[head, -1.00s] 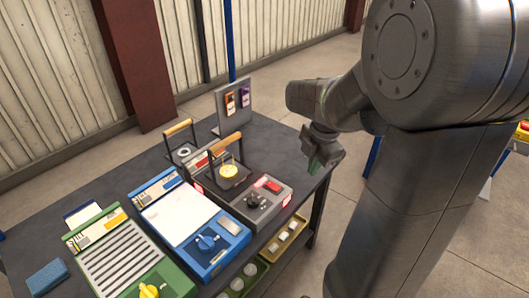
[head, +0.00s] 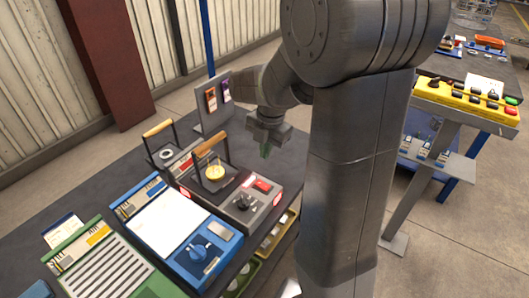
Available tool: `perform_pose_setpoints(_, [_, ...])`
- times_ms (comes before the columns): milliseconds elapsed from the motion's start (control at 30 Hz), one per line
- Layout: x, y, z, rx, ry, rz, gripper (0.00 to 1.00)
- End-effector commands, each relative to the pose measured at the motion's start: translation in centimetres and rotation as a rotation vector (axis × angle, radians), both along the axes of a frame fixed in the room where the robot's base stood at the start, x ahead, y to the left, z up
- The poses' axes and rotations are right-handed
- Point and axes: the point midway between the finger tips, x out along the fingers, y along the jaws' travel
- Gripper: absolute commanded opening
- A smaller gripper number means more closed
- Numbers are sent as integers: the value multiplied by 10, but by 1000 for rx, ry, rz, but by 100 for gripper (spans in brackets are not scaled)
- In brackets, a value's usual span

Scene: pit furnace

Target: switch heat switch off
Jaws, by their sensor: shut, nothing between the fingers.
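A grey box (head: 270,205) on the dark table carries a red rocker switch (head: 262,185) and a black knob (head: 242,202). No readable label shows which one is the heat switch. My gripper (head: 265,151) points down, shut and empty, near the red rocker and behind it in the picture. It appears apart from the switches; its exact height is unclear.
A wooden-handled frame with a yellow disc (head: 214,172) stands on the grey box. A blue unit (head: 195,250) and a green unit (head: 110,265) lie to the left. A yellow control box (head: 465,98) stands at right, beyond my arm.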

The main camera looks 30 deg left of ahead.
Motion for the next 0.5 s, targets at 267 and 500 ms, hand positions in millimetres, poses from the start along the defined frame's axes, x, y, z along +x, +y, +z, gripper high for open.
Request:
perform_pose_setpoints(267, [0, 7, -63, -5, 3, 0, 0])
perform_pose_setpoints(500, [1, 11, -99, -3, 2, 0, 0])
